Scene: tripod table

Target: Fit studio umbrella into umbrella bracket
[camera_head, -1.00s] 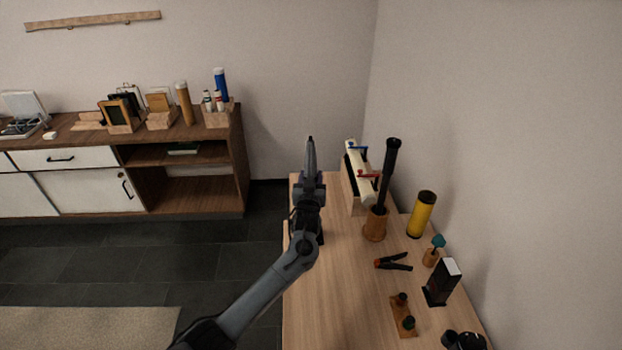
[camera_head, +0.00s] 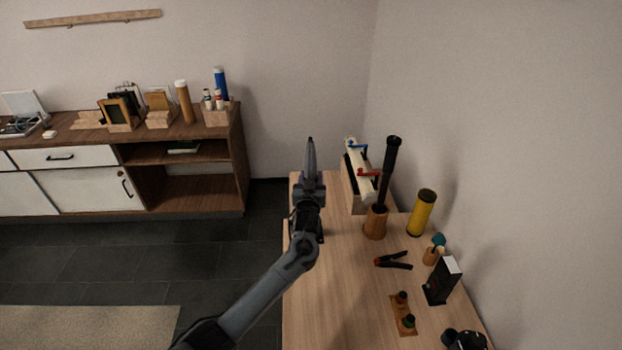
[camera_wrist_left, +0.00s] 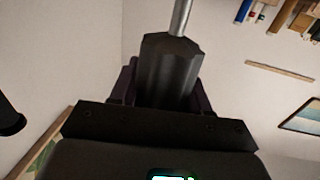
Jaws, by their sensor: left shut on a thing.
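My left gripper (camera_head: 310,180) is raised over the far left edge of the table, seen from behind in the head view. In the left wrist view it is shut on a black faceted body with a thin silver rod, which looks like the folded studio umbrella (camera_wrist_left: 168,75). The rod runs out of the top of the wrist view, so its far end is hidden. I cannot pick out the umbrella bracket with certainty. My right gripper is not in view.
The wooden table (camera_head: 340,290) holds a wooden cup (camera_head: 376,222) with a tall black tube (camera_head: 388,172), a white roll (camera_head: 357,172) with red and blue handles, a yellow cylinder (camera_head: 421,212), a clamp (camera_head: 393,261) and a black box (camera_head: 441,282). The table's front left is clear.

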